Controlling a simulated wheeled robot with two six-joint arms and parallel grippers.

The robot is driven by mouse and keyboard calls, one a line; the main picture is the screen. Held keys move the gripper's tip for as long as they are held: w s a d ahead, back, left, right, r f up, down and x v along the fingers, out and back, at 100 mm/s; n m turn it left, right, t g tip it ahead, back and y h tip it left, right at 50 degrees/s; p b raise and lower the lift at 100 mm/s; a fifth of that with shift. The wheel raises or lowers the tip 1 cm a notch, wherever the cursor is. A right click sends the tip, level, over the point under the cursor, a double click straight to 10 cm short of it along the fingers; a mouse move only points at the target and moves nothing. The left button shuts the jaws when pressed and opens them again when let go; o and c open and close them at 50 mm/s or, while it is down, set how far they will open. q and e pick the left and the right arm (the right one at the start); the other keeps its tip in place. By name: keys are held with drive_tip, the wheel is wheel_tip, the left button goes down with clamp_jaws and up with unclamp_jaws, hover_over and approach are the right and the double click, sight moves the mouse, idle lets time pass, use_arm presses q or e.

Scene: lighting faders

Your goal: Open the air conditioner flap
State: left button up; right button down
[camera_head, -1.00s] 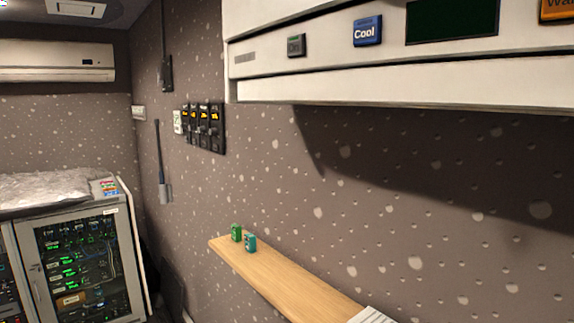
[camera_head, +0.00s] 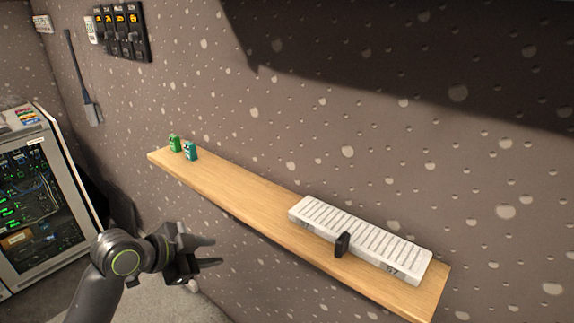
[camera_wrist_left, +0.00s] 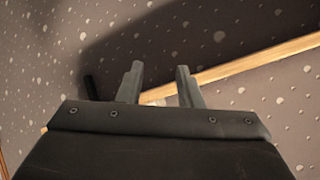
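The air conditioner and its flap are outside both current views. My left gripper (camera_head: 217,251) comes in from lower left in the head view, below and in front of the wooden shelf. Its two fingers are apart with nothing between them. The left wrist view shows the same open fingers (camera_wrist_left: 159,70) against the speckled wall, with a shelf edge behind. My right gripper is not in view.
The wooden shelf (camera_head: 240,198) carries two small green items (camera_head: 175,143), a white slatted box (camera_head: 360,236) and a small black piece (camera_head: 342,244) at the box's front. Switches (camera_head: 122,32) hang on the wall at upper left. A rack cabinet (camera_head: 35,190) stands at left.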

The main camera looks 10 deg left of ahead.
use_arm(q)
drive_tip(key=w+d+r+m+h, duration=0.25)
drive_tip(key=r+m, duration=0.25)
drive_tip(key=r, duration=1.1)
drive_tip(key=w+d+r+m+h, duration=0.15)
drive_tip(key=r+m+h, duration=0.35)
drive_tip(key=r, duration=1.1)
drive_tip(key=s+a+r+m+g+h, duration=0.15)
drive_tip(key=s+r+m, duration=0.3)
drive_tip(key=r, duration=0.55)
drive_tip(key=s+r+m+g+h, duration=0.2)
drive_tip(key=s+r+m, duration=0.3)
drive_tip(key=r, duration=0.4)
drive_tip(key=s+r+m+g+h, duration=0.1)
drive_tip(key=s+r+m+h, duration=0.15)
drive_tip(key=s+r, duration=0.6)
drive_tip(key=shift+y, duration=0.45)
drive_tip(key=p+x, duration=0.2)
drive_tip(key=x, duration=0.3)
drive_tip(key=w+p+x, duration=0.1)
drive_tip(key=p+x, duration=0.2)
drive_tip(key=x, duration=0.3)
drive_tip(key=r+p+x, duration=0.1)
drive_tip(key=p+x, duration=0.1)
drive_tip(key=x, duration=0.4)
drive_tip(key=shift+w+a+r+p, duration=0.1)
drive_tip(key=shift+w+a+p, duration=0.05)
drive_tip(key=shift+w+p, duration=0.15)
clamp_jaws()
